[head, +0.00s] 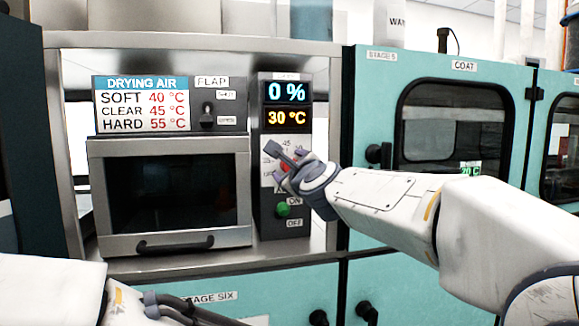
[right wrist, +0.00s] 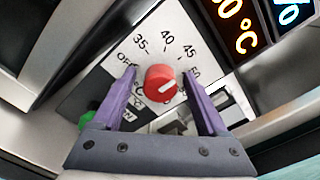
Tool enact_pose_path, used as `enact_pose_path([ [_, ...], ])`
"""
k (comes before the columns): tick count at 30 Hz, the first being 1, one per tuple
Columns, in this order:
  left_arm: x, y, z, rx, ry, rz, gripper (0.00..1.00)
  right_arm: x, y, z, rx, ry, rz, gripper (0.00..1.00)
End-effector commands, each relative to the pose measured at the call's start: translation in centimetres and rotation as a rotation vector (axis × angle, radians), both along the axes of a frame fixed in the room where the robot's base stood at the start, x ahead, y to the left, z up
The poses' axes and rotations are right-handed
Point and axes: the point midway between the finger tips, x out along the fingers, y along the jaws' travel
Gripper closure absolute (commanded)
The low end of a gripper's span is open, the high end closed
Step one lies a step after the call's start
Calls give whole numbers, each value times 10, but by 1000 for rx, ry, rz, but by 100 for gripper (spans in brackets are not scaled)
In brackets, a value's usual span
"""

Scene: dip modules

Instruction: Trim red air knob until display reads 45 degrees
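The red air knob (right wrist: 161,84) sits on a pale dial plate marked OFF, 35, 40, 45 and a partly hidden number. A short white line crosses its face; I cannot tell which mark it points to. My right gripper (right wrist: 159,73) has its two fingers on either side of the knob, open, with a gap on both sides. In the head view my right gripper (head: 277,164) is in front of the knob (head: 285,162) and partly hides it. The display (head: 287,117) reads 30 °C in yellow.
A 0 % display (head: 286,92) is above the temperature reading. A green knob (head: 283,210) with ON and OFF labels is below the red one. An oven-like door (head: 172,190) and a flap switch (head: 207,115) are to the left. A teal coat cabinet (head: 380,75) stands right.

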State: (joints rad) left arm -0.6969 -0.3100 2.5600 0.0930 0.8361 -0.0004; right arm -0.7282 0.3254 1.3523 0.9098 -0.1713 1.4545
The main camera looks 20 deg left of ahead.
Motion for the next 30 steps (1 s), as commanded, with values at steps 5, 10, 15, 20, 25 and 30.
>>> enact_pose_path([
  [5, 0, 0, -1, 0, 0, 0, 50, -2, -1, 0, 1, -1, 1, 24],
  [10, 0, 0, -11, 0, 0, 0, 50, -20, -12, -1, 2, -2, 1, 24],
  [15, 0, 0, -20, 0, 0, 0, 50, -48, -32, -1, 2, -2, 0, 24],
  [20, 0, 0, -23, 0, 0, 0, 50, -71, -48, 0, 2, -1, 1, 24],
  [25, 0, 0, -24, 0, 0, 0, 50, -85, -57, 0, 0, -1, 1, 24],
  [30, 0, 0, -24, 0, 0, 0, 50, -87, -59, 0, 0, 0, 0, 24],
])
